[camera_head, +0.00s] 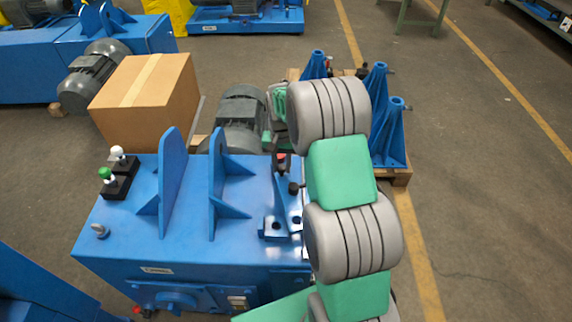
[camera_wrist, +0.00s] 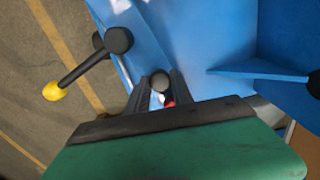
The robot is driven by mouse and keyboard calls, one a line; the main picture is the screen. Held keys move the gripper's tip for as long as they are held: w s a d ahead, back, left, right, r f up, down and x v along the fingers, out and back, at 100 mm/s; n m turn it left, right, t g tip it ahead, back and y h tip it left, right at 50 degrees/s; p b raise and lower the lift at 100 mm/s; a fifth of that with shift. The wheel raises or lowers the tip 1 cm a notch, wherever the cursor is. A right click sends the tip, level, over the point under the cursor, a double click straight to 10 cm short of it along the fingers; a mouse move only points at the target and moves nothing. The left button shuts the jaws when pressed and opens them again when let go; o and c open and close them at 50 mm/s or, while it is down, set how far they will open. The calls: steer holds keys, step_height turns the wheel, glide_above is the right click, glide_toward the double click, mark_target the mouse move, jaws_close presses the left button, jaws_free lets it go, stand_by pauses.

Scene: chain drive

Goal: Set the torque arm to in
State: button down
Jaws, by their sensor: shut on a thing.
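In the wrist view my gripper (camera_wrist: 161,88) points at blue metalwork, its two dark fingers close around a small dark round-ended handle (camera_wrist: 160,80). A bit of red shows between the fingers. I cannot tell how far the handle is turned, or whether it belongs to the torque arm. In the head view my arm covers the right side of the blue machine (camera_head: 200,262), and my fingertips are not clear there. A dark knob (camera_head: 295,188) shows just left of my arm, near a red-topped part (camera_head: 281,157).
In the wrist view a black lever with a yellow tip (camera_wrist: 53,91) stands out left of my fingers, and a blue plate (camera_wrist: 255,68) lies right. In the head view upright blue brackets (camera_head: 172,180), a grey motor (camera_head: 240,120) and a cardboard box (camera_head: 148,98) stand close by.

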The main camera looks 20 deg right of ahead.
steer(key=shift+w+a+m, duration=0.15)
steer(key=shift+a+m, duration=0.25)
steer(key=shift+m, duration=0.35)
steer(key=shift+w+a+m, duration=0.1)
steer(key=shift+a+m, duration=0.25)
steer(key=shift+m, duration=0.4)
steer(key=c, duration=1.1)
jaws_free()
step_height(320, 180, up, 8)
steer(key=shift+f, duration=0.1)
steer(key=s+a+r+n+t+p, duration=0.1)
steer(key=s+r, duration=0.3)
steer(key=s, duration=0.4)
steer(key=s+a+r+n+t+p, duration=0.1)
steer(key=s+a+r+n, duration=0.3)
steer(key=s, duration=0.3)
steer(key=s+a+r+n+t+p, duration=0.1)
steer(key=s+a+r+n+p, duration=0.1)
steer(key=s, duration=0.6)
steer(key=shift+s+a+r+n, duration=0.1)
steer(key=shift+r+n, duration=0.15)
steer(key=shift+r, duration=0.2)
steer(key=shift+s+r+n, duration=0.15)
steer(key=shift+r+n, duration=0.05)
steer(key=shift+r, duration=0.3)
steer(key=shift+s+a+r+n, duration=0.1)
steer(key=shift+r+n, duration=0.15)
steer(key=shift+r, duration=0.2)
